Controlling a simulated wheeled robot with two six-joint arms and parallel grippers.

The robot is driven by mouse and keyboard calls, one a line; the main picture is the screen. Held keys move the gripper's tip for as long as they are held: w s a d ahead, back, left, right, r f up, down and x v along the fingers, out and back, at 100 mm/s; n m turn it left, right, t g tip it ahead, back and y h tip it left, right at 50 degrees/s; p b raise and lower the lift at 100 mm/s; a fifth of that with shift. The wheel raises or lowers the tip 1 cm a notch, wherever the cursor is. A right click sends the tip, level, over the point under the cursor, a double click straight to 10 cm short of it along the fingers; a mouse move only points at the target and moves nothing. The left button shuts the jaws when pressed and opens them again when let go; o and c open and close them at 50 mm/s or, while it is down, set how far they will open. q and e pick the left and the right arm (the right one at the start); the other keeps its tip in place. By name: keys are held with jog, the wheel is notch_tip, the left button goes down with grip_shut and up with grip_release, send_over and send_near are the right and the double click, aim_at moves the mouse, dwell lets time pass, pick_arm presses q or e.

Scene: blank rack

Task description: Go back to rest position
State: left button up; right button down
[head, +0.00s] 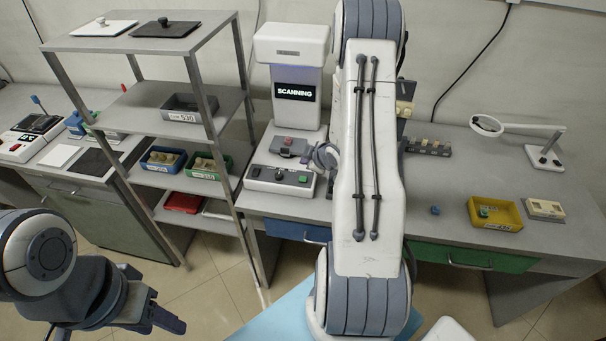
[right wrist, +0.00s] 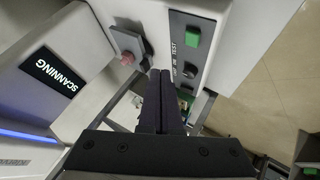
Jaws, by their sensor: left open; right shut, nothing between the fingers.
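My right arm reaches up through the middle of the head view and hides part of the bench. Its wrist shows beside the scanning machine (head: 290,50), whose screen reads "SCANNING". In the right wrist view my right gripper (right wrist: 161,75) is shut and empty, its fingers together near the machine's button panel (right wrist: 190,50). A grey piece with a red top (right wrist: 128,58) lies on the machine beside the fingers; it also shows in the head view (head: 287,143). My left gripper (head: 165,316) is open and empty at the lower left, over the floor.
A grey shelf rack (head: 160,100) with bins and lids stands left of the machine. The bench (head: 465,185) at right holds a yellow tray (head: 495,225), a small blue part (head: 435,210) and a magnifier lamp (head: 545,155). Floor (head: 215,290) is clear between rack and right arm.

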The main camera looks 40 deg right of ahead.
dwell(0.8)
jog(key=a+r+g, duration=0.1)
jog(key=a+r, duration=0.2)
jog(key=a, duration=0.4)
jog(key=s+a+r+g, duration=0.1)
jog(key=a+r, duration=0.3)
jog(key=a, duration=0.4)
jog(key=a+r+g, duration=0.2)
jog(key=a+r, duration=0.1)
jog(key=a, duration=0.4)
jog(key=s+a+r+g, duration=0.1)
jog(key=s+a+r, duration=0.1)
jog(key=s+a, duration=0.3)
jog(key=s+a+r+g+y, duration=0.1)
jog(key=s+a, duration=0.4)
jog(key=s, duration=0.7)
jog(key=s+a+r+g+y, duration=0.1)
jog(key=s+a+r+g, duration=0.2)
jog(key=s+a+r, duration=0.2)
jog(key=s+a, duration=0.1)
jog(key=s, duration=0.2)
jog(key=shift+s, duration=0.3)
dwell(2.2)
